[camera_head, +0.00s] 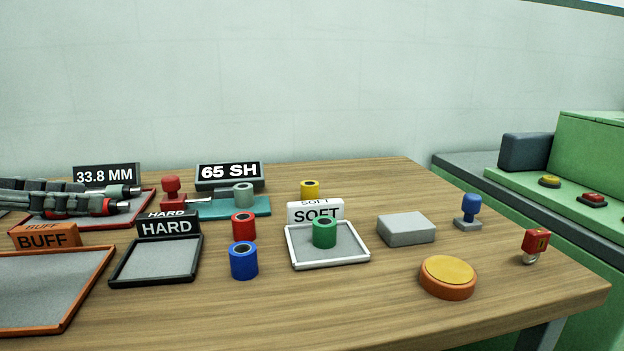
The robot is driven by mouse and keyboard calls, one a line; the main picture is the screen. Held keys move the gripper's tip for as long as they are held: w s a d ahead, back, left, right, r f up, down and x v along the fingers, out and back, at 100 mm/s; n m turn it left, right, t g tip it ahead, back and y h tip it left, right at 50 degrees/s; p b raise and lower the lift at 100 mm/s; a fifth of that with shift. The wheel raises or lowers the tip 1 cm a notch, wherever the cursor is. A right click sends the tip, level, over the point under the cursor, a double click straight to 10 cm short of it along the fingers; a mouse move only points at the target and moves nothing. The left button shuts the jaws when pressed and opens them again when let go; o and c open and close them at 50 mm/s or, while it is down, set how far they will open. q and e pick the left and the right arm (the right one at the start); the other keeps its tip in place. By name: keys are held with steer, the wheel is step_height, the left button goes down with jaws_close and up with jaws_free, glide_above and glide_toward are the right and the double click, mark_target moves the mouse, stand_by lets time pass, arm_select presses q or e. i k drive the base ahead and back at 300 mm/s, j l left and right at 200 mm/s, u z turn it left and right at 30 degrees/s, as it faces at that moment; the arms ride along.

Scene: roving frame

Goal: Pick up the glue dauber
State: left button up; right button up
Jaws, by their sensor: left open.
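No thing is labelled as the glue dauber. Two knob-topped pieces could be it, and I cannot tell which: a blue one (468,210) upright on a grey foot at the table's right rear, and a red one (172,190) upright at the left rear. My left gripper (133,198) reaches in from the left above a red-rimmed tray (90,222). Its fingers are open and appear empty, with the tips a little left of the red knobbed piece. My right gripper is out of view.
Several coloured rings, such as a blue ring (244,261), stand mid-table. A green ring (324,232) sits on the white-rimmed SOFT tray (330,263). A grey block (406,229), an orange-yellow disc (448,277) and a red padlock (536,243) lie right. The front centre is clear.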

mark_target(471, 205)
steer(key=k+l, duration=0.15)
steer(key=k, duration=0.25)
steer(key=k+l, duration=0.15)
steer(key=k, duration=0.2)
steer(key=k+l, duration=0.15)
steer(key=k, duration=0.25)
